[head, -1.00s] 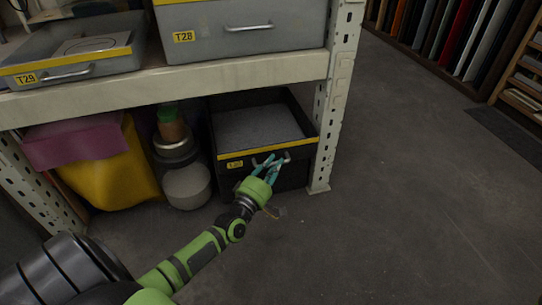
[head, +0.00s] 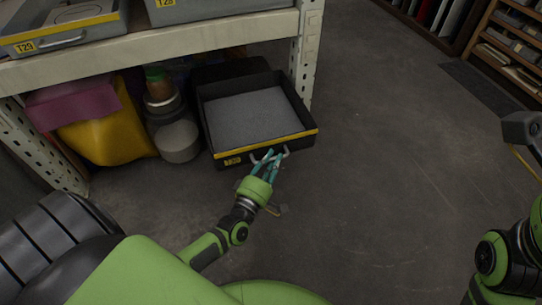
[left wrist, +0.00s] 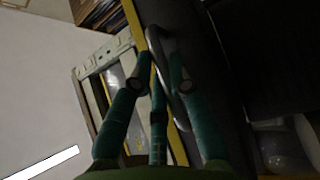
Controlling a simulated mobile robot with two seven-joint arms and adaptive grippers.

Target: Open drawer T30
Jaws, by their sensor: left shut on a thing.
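Drawer T30 (head: 270,143) is the black drawer with a yellow front strip on the bottom level of the shelving; its small label is too blurred to read surely. It stands well out of its dark housing, and its grey inner floor shows. My left gripper (head: 268,161) is at the drawer's front, its teal fingers shut on the metal handle (head: 286,152). In the left wrist view the fingers (left wrist: 160,86) close around the handle bar (left wrist: 183,112), beside the yellow strip. Part of my right arm shows at the right edge; its gripper does not show.
Left of the drawer stand a jar (head: 178,140) and a yellow sack (head: 108,135) under a pink bundle (head: 72,100). A perforated shelf post (head: 303,60) rises just behind the drawer's right side.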

